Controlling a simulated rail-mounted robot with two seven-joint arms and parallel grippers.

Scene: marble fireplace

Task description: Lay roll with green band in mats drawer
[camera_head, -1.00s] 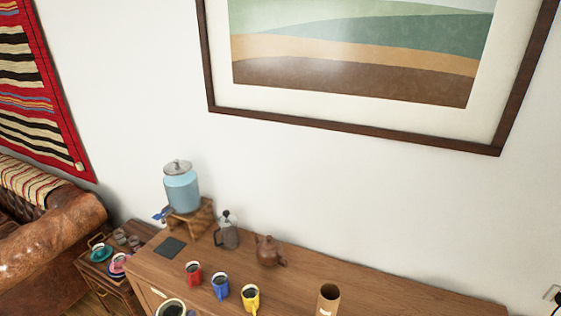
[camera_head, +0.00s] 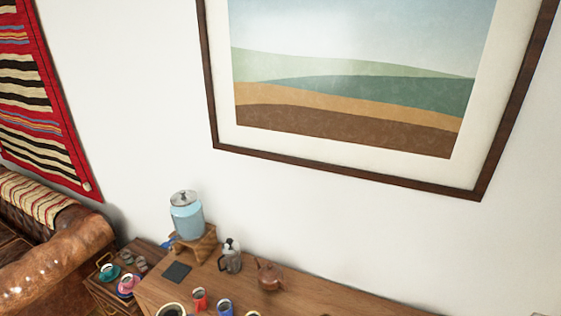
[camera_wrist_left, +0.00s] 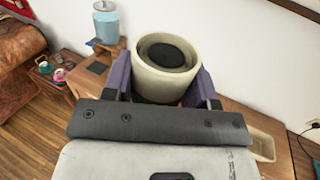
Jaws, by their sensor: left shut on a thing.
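In the left wrist view my left gripper (camera_wrist_left: 163,84) is shut on a cream roll (camera_wrist_left: 147,83), seen end-on with a dark centre. The roll stands between the two purple-grey fingers. A round cream end with a dark middle (camera_head: 170,309), probably the same roll, shows at the bottom edge of the head view. A pale, open box-like shape (camera_wrist_left: 262,146), possibly an open drawer, shows at the right of the wrist view; its inside is mostly hidden. My right gripper is in neither view.
A wooden cabinet (camera_head: 330,300) carries a blue drink dispenser (camera_head: 187,220), a glass press (camera_head: 230,262), a brown teapot (camera_head: 269,275), a red mug (camera_head: 200,299) and a blue mug (camera_head: 225,307). A side table with cups and a leather sofa (camera_head: 60,255) stand left.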

